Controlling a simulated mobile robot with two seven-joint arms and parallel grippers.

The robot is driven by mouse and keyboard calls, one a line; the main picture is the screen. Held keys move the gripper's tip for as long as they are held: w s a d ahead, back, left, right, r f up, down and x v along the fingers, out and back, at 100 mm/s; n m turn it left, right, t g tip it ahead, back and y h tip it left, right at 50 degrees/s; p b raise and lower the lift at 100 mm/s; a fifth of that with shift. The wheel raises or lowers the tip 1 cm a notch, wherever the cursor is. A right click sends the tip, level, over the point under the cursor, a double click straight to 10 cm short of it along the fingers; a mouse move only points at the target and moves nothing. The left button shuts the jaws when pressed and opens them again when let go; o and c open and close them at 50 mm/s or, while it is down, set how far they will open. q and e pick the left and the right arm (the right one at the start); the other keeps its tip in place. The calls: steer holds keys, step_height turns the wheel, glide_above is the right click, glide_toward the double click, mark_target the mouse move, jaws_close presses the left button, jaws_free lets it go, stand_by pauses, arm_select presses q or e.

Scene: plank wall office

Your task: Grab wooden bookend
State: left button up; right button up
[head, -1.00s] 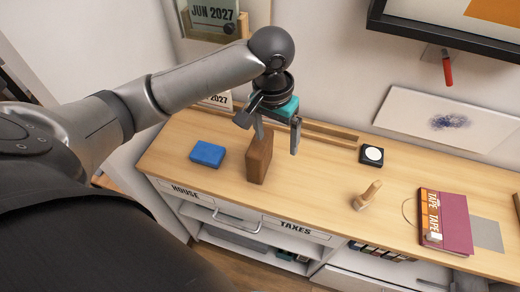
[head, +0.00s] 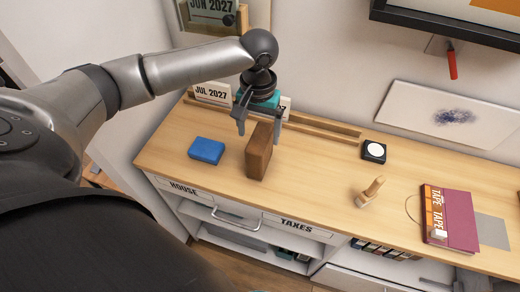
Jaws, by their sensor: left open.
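The wooden bookend (head: 258,152) is a dark brown upright block on the light wooden desktop, left of the middle in the head view. My left gripper (head: 259,138) is open and points down at the bookend. One finger shows to the left of the bookend's top and the other at its right, behind it. I cannot tell whether either finger touches the wood. My right gripper is not in view.
A blue block (head: 206,151) lies close to the left of the bookend. A wooden rail (head: 322,125) runs along the back. A black square with a white disc (head: 374,151), a wooden stamp-like piece (head: 370,191) and a maroon book (head: 450,218) lie to the right.

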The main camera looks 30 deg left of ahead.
arm_select(q)
step_height(320, 180, down, 5)
steer(key=shift+w+d+f+b, duration=0.1)
steer(key=shift+f+b, duration=0.1)
steer(key=shift+b, duration=0.4)
jaws_close()
stand_by(0.4)
steer(key=shift+w+r, duration=0.1)
steer(key=shift+r, duration=0.05)
